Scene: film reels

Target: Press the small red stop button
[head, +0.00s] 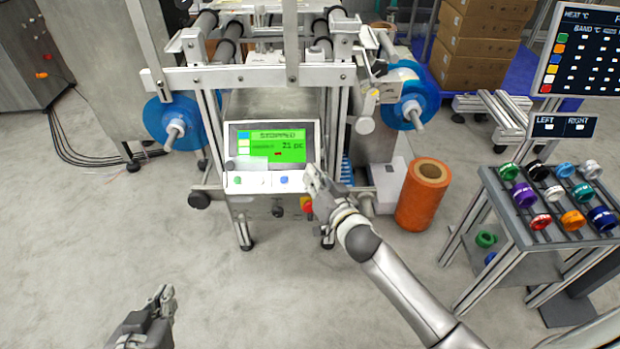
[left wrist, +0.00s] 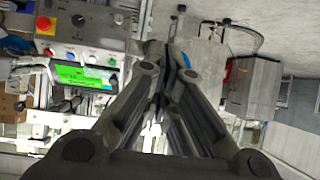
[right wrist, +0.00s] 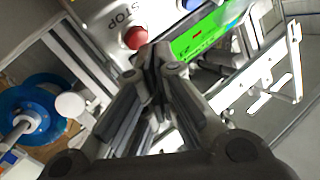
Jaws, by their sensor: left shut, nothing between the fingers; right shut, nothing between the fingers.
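The control panel (head: 262,186) has a green screen (head: 278,145) reading "STOPPED" and 21 pc. The small red stop button (right wrist: 136,38) shows in the right wrist view beside the word STOP; it also shows in the left wrist view (left wrist: 48,52). In the head view my right gripper (head: 312,172) hides it. My right gripper is shut and empty, its fingertips (right wrist: 156,52) right by the button; I cannot tell whether they touch it. My left gripper (head: 166,293) is shut and empty, low over the floor, away from the panel.
A larger red knob on yellow (left wrist: 44,24) sits below the panel's button row. A blue button (head: 284,180) and a green button (head: 237,181) share the row. An orange roll (head: 421,195) and a rack of coloured rings (head: 545,205) stand to the right.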

